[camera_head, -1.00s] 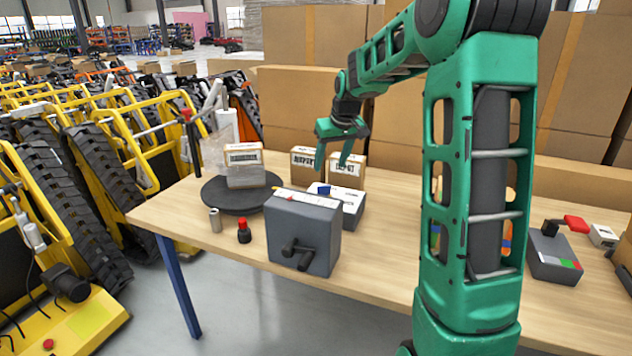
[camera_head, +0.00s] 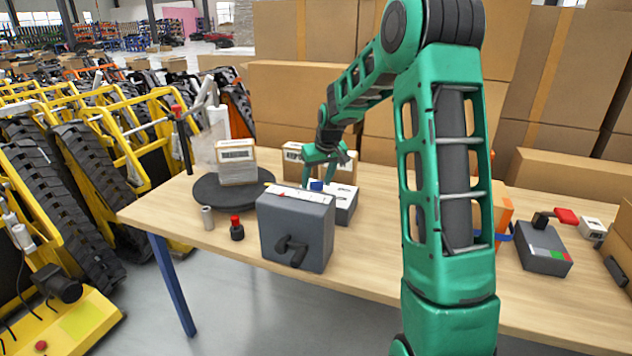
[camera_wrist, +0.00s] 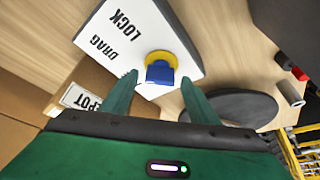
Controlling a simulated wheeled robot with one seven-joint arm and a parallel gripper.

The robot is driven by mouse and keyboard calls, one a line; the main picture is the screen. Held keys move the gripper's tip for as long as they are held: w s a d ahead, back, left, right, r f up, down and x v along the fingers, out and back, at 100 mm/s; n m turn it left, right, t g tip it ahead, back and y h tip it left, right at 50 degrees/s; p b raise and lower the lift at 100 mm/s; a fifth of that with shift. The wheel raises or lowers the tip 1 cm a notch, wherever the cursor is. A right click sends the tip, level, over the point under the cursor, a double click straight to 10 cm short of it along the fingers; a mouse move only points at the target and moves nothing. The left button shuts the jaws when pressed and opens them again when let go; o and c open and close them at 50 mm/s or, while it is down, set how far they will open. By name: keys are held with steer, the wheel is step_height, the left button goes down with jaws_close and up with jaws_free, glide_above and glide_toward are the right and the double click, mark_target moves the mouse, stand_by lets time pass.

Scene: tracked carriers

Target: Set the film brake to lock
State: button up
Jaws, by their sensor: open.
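The film brake is a grey box with a white top (camera_head: 342,203), standing behind the grey crank box. In the wrist view its white top (camera_wrist: 165,25) reads LOCK at the far left end and DRAG lower down. A blue knob (camera_wrist: 160,73) sits on a yellow ring (camera_wrist: 172,58) on that top; the knob also shows in the head view (camera_head: 316,185). I cannot tell which word the knob points to. My gripper (camera_head: 318,180) is open, pointing down over the brake. In the wrist view the fingertips (camera_wrist: 160,78) stand either side of the knob, with gaps.
A grey crank box (camera_head: 297,230) stands in front of the brake. A black turntable (camera_head: 215,198) with a wrapped carton (camera_head: 236,166) is at left. Depot cartons (camera_head: 297,160) stand behind. A grey box with a red handle (camera_head: 545,250) is at right.

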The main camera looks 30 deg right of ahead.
steer(key=c, duration=1.1)
steer(key=shift+o, duration=0.2)
steer(key=shift+m, duration=0.3)
steer(key=m, duration=0.1)
steer(key=m+h, duration=0.1)
steer(key=m, duration=0.1)
steer(key=shift+w+a+m+g, duration=0.1)
steer(key=shift+a+m+g, duration=0.15)
steer(key=shift+m+g, duration=0.05)
steer(key=shift+w+a+m+g+h, duration=0.1)
steer(key=shift+m+g+h, duration=0.25)
steer(key=shift+m, duration=0.75)
steer(key=shift+m+g+h, duration=0.15)
steer(key=shift+m+h, duration=0.4)
steer(key=shift+m, duration=0.55)
steer(key=o, duration=1.1)
steer(key=shift+c, duration=0.2)
